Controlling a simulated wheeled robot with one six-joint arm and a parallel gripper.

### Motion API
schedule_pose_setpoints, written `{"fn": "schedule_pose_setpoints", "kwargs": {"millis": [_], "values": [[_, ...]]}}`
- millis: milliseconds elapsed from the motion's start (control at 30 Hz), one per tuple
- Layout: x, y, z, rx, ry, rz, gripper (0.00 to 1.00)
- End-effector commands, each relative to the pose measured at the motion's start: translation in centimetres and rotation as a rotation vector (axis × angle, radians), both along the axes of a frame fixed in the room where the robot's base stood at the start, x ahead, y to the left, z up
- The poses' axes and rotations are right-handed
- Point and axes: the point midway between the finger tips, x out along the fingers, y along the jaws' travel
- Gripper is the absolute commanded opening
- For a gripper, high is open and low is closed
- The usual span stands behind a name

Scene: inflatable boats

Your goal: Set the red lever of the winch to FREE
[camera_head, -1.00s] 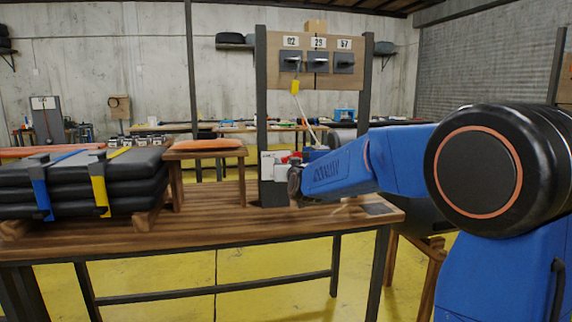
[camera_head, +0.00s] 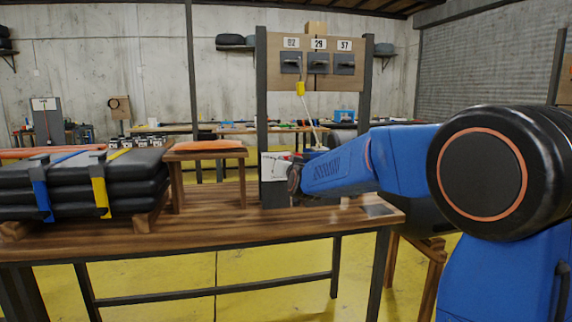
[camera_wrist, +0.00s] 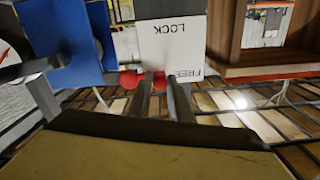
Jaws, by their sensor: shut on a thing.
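The white plate of the winch (camera_wrist: 175,42) shows LOCK and FREE upside down in the wrist view; it also shows beside the post in the head view (camera_head: 270,170). My gripper (camera_wrist: 164,88) has its fingers close together in front of the FREE end of the plate. The red lever (camera_wrist: 159,81) shows between the fingers, and they are shut on it. More red (camera_wrist: 129,79) shows just left of the left finger; whether it is the same piece is hidden. A blue body (camera_wrist: 70,40) stands left of the plate. In the head view my wrist hides the fingers.
The winch stands by the post on the wooden bench (camera_head: 200,228). Black folded boats (camera_head: 80,180) with straps and a small stool (camera_head: 205,152) are to the left.

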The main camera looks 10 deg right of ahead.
Motion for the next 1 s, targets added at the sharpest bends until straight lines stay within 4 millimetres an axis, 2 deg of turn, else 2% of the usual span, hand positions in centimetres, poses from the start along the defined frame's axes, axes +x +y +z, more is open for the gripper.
{"fn": "schedule_pose_setpoints", "kwargs": {"millis": [200,233,300,667,767,1000], "values": [[0.0,0.0,0.2,0.000,-0.003,-0.001,0.00],[0.0,0.0,0.2,0.000,-0.003,-0.001,0.25],[0.0,0.0,0.2,0.000,-0.003,-0.001,0.37],[-0.3,0.0,0.1,0.000,-0.002,0.000,0.37],[-1.2,0.0,0.1,0.000,-0.001,0.000,0.37],[-5.2,0.0,0.1,0.000,-0.002,0.000,0.37]]}}
